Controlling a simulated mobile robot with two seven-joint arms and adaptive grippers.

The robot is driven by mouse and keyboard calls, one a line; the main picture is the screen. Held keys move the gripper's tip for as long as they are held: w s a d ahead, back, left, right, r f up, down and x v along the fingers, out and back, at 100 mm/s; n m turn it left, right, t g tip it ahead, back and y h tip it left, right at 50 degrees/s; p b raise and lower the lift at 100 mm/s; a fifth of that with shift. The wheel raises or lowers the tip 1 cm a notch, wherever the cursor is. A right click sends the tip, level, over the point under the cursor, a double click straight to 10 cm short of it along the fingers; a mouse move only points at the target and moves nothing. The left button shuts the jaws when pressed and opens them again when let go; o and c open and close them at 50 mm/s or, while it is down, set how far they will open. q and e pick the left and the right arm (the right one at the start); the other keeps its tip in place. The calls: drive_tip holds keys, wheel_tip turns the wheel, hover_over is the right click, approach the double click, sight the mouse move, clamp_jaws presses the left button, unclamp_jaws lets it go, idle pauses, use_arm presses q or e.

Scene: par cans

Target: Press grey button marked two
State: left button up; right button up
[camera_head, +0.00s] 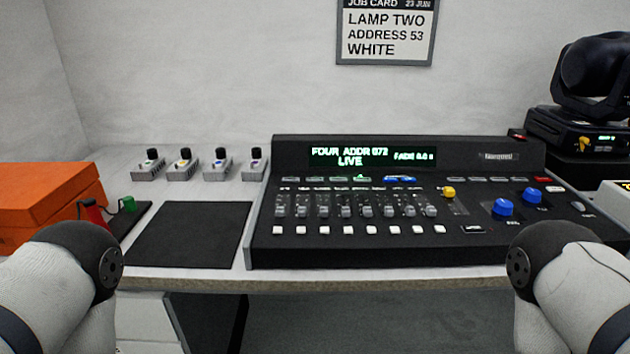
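The black lighting desk (470,262) stands on the table in the middle. A row of small grey buttons (311,178) runs below its display; the fourth from the left looks lit green. Their markings are too small to read, so I cannot confirm which is marked two. A second row of pale buttons (324,230) lies below the faders. The display (350,157) reads "FOUR ADDR 072 LIVE" and a fade value. Only parts of my arms show at the lower left and lower right corners. Neither gripper is in view.
A black mat (190,235) lies left of the desk, with an orange case (45,200) beyond. Several small grey units with knobs (217,168) line the back. A black lamp (590,80) stands at right. A job card (386,32) reads "LAMP TWO ADDRESS 53 WHITE".

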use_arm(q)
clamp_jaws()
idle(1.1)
